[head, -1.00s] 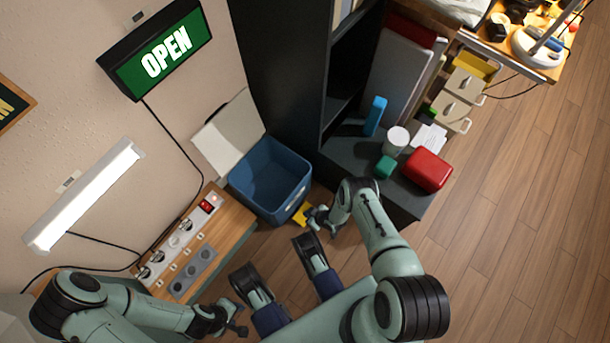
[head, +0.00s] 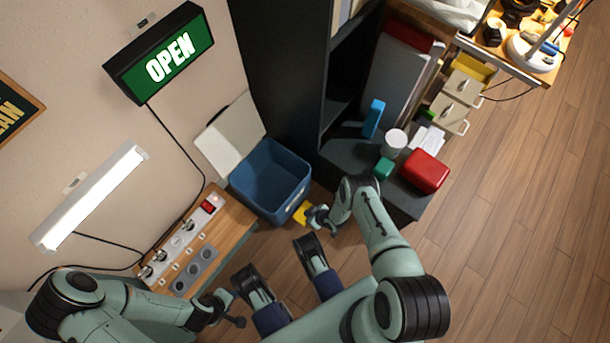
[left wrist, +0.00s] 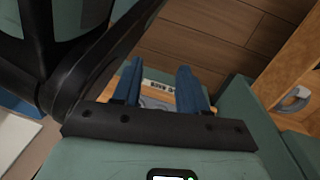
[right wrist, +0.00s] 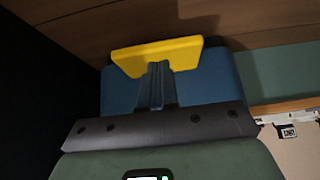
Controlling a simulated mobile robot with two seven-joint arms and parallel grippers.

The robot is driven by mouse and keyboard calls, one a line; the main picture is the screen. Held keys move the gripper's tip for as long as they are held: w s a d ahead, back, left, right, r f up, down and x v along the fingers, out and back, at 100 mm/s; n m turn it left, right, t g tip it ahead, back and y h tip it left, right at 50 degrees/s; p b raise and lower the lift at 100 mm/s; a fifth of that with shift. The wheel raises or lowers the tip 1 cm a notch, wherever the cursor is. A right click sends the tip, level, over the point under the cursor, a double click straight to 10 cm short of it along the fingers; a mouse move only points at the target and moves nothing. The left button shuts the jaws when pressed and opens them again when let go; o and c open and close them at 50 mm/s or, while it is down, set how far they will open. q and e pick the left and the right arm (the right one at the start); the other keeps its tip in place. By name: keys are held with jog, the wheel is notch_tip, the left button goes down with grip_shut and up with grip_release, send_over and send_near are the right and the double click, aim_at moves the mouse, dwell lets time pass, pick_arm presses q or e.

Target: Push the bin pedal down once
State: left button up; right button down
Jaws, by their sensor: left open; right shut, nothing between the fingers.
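The blue bin (head: 268,182) stands on the floor beside the dark cabinet, with its white lid (head: 229,136) raised open. Its yellow pedal (head: 301,213) sticks out at the lower front and also shows in the right wrist view (right wrist: 150,53). My right gripper (head: 314,217) is shut and empty at the pedal. In the right wrist view its fingertips (right wrist: 157,72) overlap the pedal's edge; I cannot tell whether they touch. My left gripper (left wrist: 158,88) is open and empty, well away from the bin, low in the head view (head: 238,320).
A wooden bench (head: 235,222) with a power strip (head: 184,236) stands left of the bin. The dark cabinet (head: 405,196) on the right carries a red box (head: 426,171), a white cup (head: 395,142) and a green block (head: 383,168). The wooden floor at right is open.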

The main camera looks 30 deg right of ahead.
notch_tip(320, 180, up, 2)
jog(key=shift+s+d+r+p, duration=0.1)
jog(key=shift+r+p, duration=0.1)
jog(key=shift+p, duration=0.6)
jog(key=shift+s+r+p, duration=0.15)
jog(key=shift+r+p, duration=1.05)
jog(key=shift+r, duration=0.3)
jog(key=shift+r+p, duration=0.3)
jog(key=shift+r, duration=0.15)
pick_arm(q)
jog(key=w+d+r+t, duration=0.2)
jog(key=w+r, duration=0.3)
jog(key=r, duration=0.2)
jog(key=shift+w+r+m, duration=0.2)
jog(key=shift+w+m, duration=0.1)
jog(key=shift+w, duration=0.1)
pick_arm(e)
jog(key=shift+s, duration=0.1)
